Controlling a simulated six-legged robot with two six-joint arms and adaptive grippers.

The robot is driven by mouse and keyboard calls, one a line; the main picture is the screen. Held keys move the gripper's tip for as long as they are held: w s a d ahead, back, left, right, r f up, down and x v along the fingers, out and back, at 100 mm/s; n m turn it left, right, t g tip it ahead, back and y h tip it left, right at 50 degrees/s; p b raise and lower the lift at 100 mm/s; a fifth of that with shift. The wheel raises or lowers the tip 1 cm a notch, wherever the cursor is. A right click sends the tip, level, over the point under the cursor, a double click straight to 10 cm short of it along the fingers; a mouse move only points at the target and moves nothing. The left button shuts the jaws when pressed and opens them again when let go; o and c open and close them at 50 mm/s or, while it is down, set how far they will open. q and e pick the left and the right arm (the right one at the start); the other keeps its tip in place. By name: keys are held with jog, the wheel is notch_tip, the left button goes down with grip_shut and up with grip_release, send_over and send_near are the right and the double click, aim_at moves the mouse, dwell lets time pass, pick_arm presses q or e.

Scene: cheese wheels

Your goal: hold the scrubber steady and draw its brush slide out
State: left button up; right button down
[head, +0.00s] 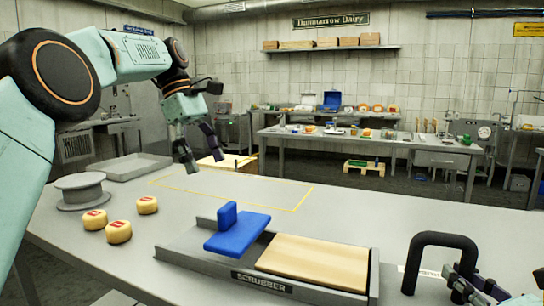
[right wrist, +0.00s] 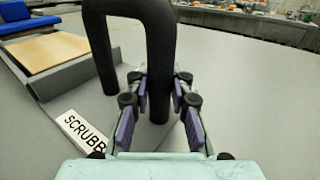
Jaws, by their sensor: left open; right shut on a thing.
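The scrubber (head: 262,284) is a long grey frame on the table with a "SCRUBBER" label on its front. A blue slide (head: 237,236) with an upright blue tab (head: 227,215) lies across its left part, and a pale wooden board (head: 314,262) fills its right part. A black arched handle (head: 441,239) stands just right of the frame. My right gripper (right wrist: 159,118) is shut on one upright of this handle; in the head view it is partly cut off at the lower right. My left gripper (head: 203,162) is open and empty, in the air behind and left of the blue tab.
Several yellow cheese wheels with red labels (head: 118,232) and a grey round stand (head: 82,191) are on the table at left. A grey tray (head: 133,167) lies behind them. A yellow-outlined area (head: 240,193) of the table behind the scrubber is clear.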

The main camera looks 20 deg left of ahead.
jog(key=c, duration=1.1)
grip_release()
jog(key=o, duration=0.6)
jog(key=shift+p+v, duration=0.55)
jog(key=shift+v, duration=2.2)
jog(key=shift+p+v, duration=0.75)
jog(key=shift+v, duration=0.7)
jog(key=shift+p+v, duration=1.1)
jog(key=shift+v, duration=0.25)
